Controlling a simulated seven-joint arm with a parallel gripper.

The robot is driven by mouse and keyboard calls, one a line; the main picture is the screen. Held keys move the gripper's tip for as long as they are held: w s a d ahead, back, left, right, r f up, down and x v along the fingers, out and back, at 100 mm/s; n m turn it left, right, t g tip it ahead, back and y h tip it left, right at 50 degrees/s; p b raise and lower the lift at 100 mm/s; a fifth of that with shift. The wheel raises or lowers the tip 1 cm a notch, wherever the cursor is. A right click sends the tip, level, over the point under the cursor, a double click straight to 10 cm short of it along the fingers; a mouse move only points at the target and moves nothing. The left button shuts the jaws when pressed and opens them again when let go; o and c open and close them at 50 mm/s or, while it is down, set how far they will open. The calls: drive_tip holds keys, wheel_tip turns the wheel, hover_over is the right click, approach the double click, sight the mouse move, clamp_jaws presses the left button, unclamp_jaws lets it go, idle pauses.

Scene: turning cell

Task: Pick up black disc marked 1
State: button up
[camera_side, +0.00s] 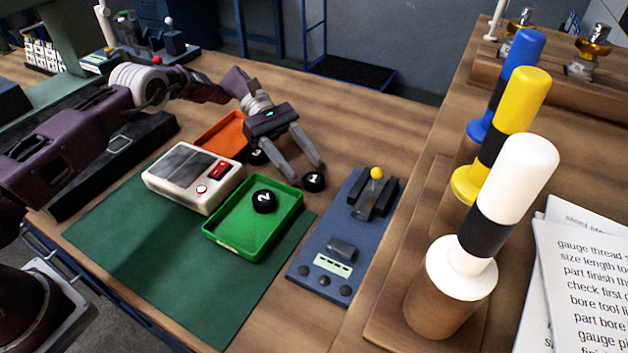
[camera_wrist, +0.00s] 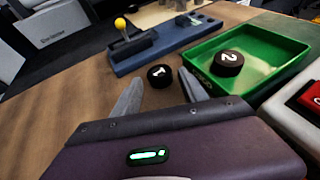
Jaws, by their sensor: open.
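The black disc marked 1 (camera_wrist: 159,76) lies on the wooden bench, just beyond and between my fingertips in the wrist view. In the side view this disc (camera_side: 314,182) sits beside the fingertips, its mark hard to read. My gripper (camera_side: 306,174) is open and empty, fingers pointing down toward the bench; it also shows in the wrist view (camera_wrist: 160,82). Whether the fingers touch the disc cannot be told. A black disc marked 2 (camera_side: 264,201) lies in the green tray (camera_side: 232,252). Another black disc (camera_side: 257,157) is partly hidden near the orange tray (camera_side: 222,133).
A blue fixture with a yellow-knobbed lever (camera_side: 340,240) stands close right of the disc. A white box with a red switch (camera_side: 192,178) sits left of the green tray on a green mat (camera_side: 140,265). White, yellow and blue capped posts (camera_side: 515,170) stand further right.

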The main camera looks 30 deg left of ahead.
sight(314, 179)
drive_tip(key=shift+x, duration=1.65)
drive_tip(key=shift+d+r, duration=0.1)
clamp_jaws()
